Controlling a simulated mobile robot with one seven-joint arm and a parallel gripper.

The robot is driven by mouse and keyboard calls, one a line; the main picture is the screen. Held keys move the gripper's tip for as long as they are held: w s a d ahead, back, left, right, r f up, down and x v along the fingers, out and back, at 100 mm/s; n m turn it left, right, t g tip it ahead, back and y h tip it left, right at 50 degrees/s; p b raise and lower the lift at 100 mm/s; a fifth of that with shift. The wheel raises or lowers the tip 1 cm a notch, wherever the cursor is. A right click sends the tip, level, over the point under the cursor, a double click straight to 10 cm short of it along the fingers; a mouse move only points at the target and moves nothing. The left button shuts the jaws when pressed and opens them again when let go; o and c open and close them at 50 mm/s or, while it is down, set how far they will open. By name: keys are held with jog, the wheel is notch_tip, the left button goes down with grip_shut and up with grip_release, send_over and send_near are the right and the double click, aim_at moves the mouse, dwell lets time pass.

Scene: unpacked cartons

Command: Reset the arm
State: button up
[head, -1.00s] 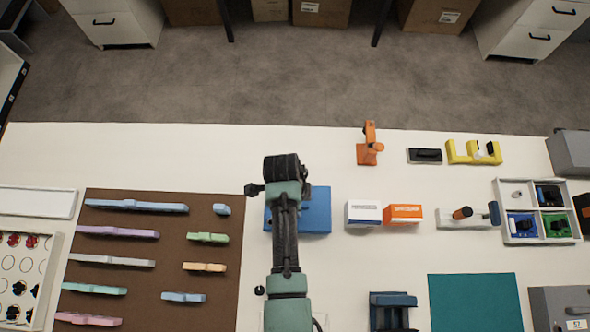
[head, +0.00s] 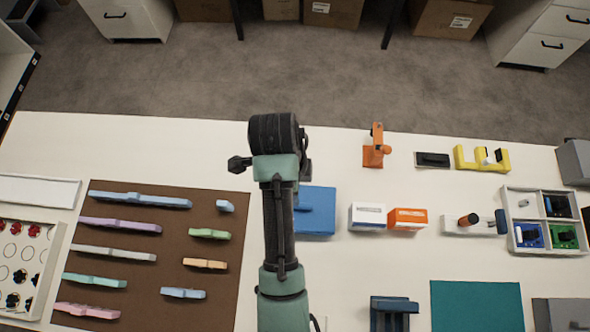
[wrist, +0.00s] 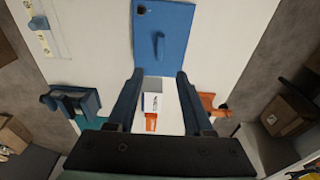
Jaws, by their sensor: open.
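My arm reaches up the middle of the head view, and its dark wrist end is above the white table (head: 400,270). In the head view the fingers are hidden behind the wrist. In the wrist view my gripper (wrist: 161,78) shows two blue fingers spread apart with nothing between their tips. Beyond the tips is a blue board (wrist: 175,40) with a raised blue handle. The board (head: 317,212) also shows in the head view, partly hidden by my arm.
A white box (head: 367,216) and an orange box (head: 407,219) stand right of the blue board. A brown mat (head: 170,250) with several pastel pieces lies left. An orange tool (head: 375,148), a yellow holder (head: 482,158) and a compartment tray (head: 508,220) are farther right. A teal mat (head: 475,305) lies front right.

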dwell(0.3)
jog(key=w+r+n+t, duration=0.4)
jog(key=w+r+t, duration=0.2)
jog(key=w+r, duration=0.55)
jog(key=w+r+n+t+y, duration=0.15)
jog(key=w+r+t, duration=0.25)
jog(key=r, duration=0.5)
jog(key=w+r+n+t, duration=0.3)
jog(key=r, duration=0.5)
notch_tip(320, 180, up, 19)
jog(key=s+n+t+b, duration=0.1)
jog(key=s+n+t, duration=0.1)
jog(key=n+t, duration=0.4)
jog(key=s+d+r+n+t, duration=0.2)
jog(key=s+r+t, duration=0.6)
jog(key=s+r, duration=0.4)
notch_tip(320, 180, up, 5)
jog(key=shift+s+f+n+b, duration=0.1)
jog(key=shift+s+n+b, duration=0.25)
jog(key=shift+n, duration=0.4)
